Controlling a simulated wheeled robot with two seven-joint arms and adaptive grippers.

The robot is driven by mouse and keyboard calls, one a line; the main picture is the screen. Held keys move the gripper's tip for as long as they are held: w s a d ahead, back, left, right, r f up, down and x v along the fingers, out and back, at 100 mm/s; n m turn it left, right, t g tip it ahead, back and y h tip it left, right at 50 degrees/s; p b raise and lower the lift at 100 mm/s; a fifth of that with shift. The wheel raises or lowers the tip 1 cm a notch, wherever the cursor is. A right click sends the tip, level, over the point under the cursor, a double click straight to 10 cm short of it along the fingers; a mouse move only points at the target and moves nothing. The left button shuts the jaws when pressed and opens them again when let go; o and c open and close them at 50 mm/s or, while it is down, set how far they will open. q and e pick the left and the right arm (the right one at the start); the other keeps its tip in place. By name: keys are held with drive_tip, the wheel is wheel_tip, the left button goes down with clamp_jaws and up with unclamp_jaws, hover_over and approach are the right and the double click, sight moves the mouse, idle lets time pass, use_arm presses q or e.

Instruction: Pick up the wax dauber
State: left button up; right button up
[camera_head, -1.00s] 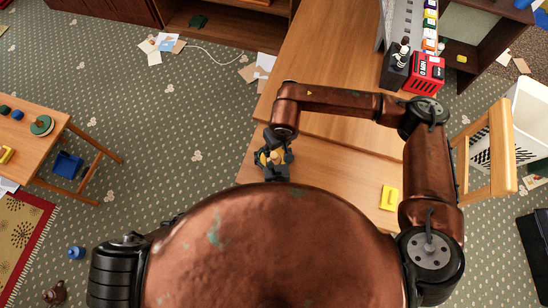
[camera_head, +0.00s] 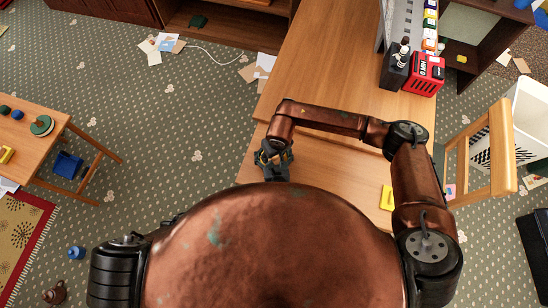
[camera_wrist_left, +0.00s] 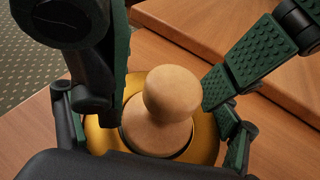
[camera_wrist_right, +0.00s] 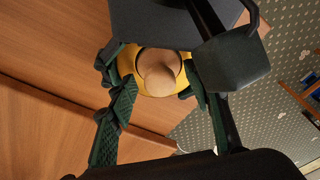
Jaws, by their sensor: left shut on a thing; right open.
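The wax dauber, with a round pale-wood knob (camera_wrist_left: 170,95) on a yellow base, shows close up in the left wrist view. My left gripper (camera_wrist_left: 150,135) is shut on its yellow base, with a finger at each side. In the right wrist view the knob (camera_wrist_right: 160,70) points toward the camera. My right gripper (camera_wrist_right: 160,95) is open there, its green-padded fingers apart on either side of the knob. In the head view both grippers meet at the table's left edge (camera_head: 275,157), where they hide most of the dauber. My left arm is largely hidden behind my body.
The wooden table (camera_head: 320,65) is clear behind the grippers. A yellow block (camera_head: 386,197) lies near my right arm. A wooden chair (camera_head: 500,150) is at right.

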drive_tip(key=shift+c, duration=0.4)
clamp_jaws()
wheel_tip(320, 180, up, 10)
drive_tip(key=shift+r, duration=0.1)
idle(0.5)
